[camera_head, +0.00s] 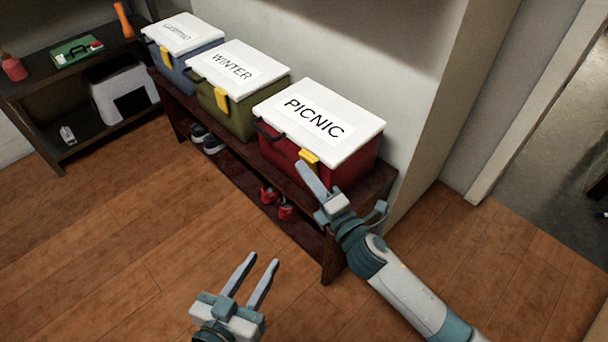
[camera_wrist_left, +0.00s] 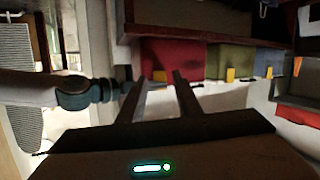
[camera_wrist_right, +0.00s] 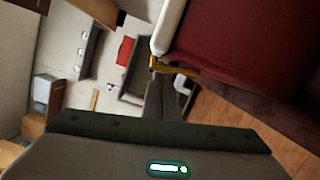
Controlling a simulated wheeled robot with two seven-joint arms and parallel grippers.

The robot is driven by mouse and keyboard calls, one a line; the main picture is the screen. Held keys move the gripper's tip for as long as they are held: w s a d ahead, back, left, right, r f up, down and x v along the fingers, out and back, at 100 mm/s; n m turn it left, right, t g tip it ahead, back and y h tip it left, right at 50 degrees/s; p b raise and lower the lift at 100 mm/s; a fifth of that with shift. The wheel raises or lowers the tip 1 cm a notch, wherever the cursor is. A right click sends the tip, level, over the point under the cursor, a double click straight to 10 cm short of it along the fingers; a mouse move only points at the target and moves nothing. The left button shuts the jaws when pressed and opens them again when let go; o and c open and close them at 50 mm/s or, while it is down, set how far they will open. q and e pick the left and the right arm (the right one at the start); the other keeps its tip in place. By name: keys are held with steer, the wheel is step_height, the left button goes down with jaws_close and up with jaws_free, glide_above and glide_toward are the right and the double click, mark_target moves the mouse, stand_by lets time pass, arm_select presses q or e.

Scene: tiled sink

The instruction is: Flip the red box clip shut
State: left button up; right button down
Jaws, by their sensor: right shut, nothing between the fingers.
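The red box (camera_head: 285,153) stands on the bench with a white lid (camera_head: 345,110) marked PICNIC. Its yellow clip (camera_head: 309,157) juts outward from the front edge under the lid, unlike the clips hanging flat on the other boxes. In the right wrist view the clip (camera_wrist_right: 178,67) sticks out from the box beside the white lid edge. My right gripper (camera_head: 300,167) is shut and empty, its fingertips close by the clip; I cannot tell if they touch. My left gripper (camera_head: 263,262) is open and empty above the floor in front of the bench.
A green box (camera_head: 240,122) marked WINTER and a blue box (camera_head: 185,75) stand left of the red box on the dark bench (camera_head: 335,240). Shoes (camera_head: 205,138) sit on its lower shelf. A wall is close behind; the wooden floor in front is clear.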

arm_select(q)
steer(key=f+g, duration=0.1)
steer(key=s+a+f+p, duration=0.1)
steer(key=f+g+y, duration=0.1)
steer(key=f, duration=0.1)
steer(key=shift+s+a+f+g, duration=0.1)
steer(key=shift+s+a+g, duration=0.1)
steer(key=shift+s+g, duration=0.15)
arm_select(e)
steer(key=shift+w+d+r+m, duration=0.1)
steer(key=shift+w+d+m, duration=0.1)
steer(key=shift+m, duration=0.2)
arm_select(q)
steer(key=shift+s, duration=0.15)
arm_select(e)
steer(key=shift+a, duration=0.1)
